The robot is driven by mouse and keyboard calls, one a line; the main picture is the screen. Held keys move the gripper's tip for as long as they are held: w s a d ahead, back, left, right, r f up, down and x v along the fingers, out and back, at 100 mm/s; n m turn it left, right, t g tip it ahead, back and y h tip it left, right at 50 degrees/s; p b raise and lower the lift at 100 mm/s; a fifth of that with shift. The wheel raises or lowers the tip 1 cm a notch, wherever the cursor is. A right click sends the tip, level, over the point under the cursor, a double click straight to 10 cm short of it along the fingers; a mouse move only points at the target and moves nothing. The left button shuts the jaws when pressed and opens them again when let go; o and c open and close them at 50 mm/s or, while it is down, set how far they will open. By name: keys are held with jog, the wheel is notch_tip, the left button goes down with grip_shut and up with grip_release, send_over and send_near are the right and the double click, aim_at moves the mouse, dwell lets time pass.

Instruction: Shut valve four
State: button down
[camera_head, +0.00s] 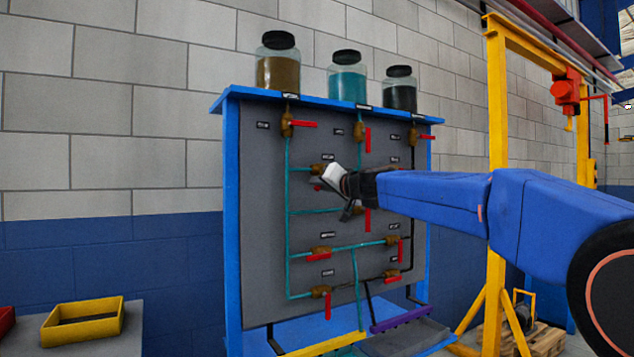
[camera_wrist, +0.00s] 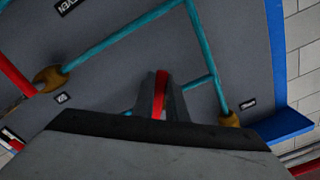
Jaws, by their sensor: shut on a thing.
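My gripper (camera_head: 342,190) is at the middle of the grey valve panel (camera_head: 262,230), over its upper-left part. In the wrist view my gripper (camera_wrist: 159,85) is closed on a red valve handle (camera_wrist: 158,105), which shows between the fingers. The brass body of that valve is hidden in the wrist view. In the head view a brass valve (camera_head: 320,168) sits just left of and above my gripper, and a bit of red shows beside the fingers. The small labels in the head view are too blurred to read, so I cannot confirm the held valve's number.
Other brass valves with red handles sit nearby, such as one at lower left (camera_head: 318,252) and one below (camera_head: 320,291). Teal pipes (camera_head: 312,211) cross the panel. Three jars (camera_head: 278,70) stand on top. A yellow tray (camera_head: 83,322) is at lower left.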

jog(key=shift+w+d+f+n, duration=0.25)
jog(key=shift+d+n, duration=0.15)
jog(key=shift+n, duration=0.8)
jog(key=shift+w+d+f+n, duration=0.1)
jog(key=shift+w+d+n, duration=0.25)
jog(key=shift+n, duration=0.85)
jog(key=shift+w+d+f+n, duration=0.2)
jog(key=shift+d+n, duration=0.25)
jog(key=shift+n, duration=0.75)
jog(key=c, duration=1.8)
grip_release()
jog(key=shift+d, duration=0.1)
jog(key=shift+o, duration=0.2)
jog(key=v, duration=1.7)
jog(key=shift+s+d, duration=0.15)
jog(key=shift+d, duration=0.05)
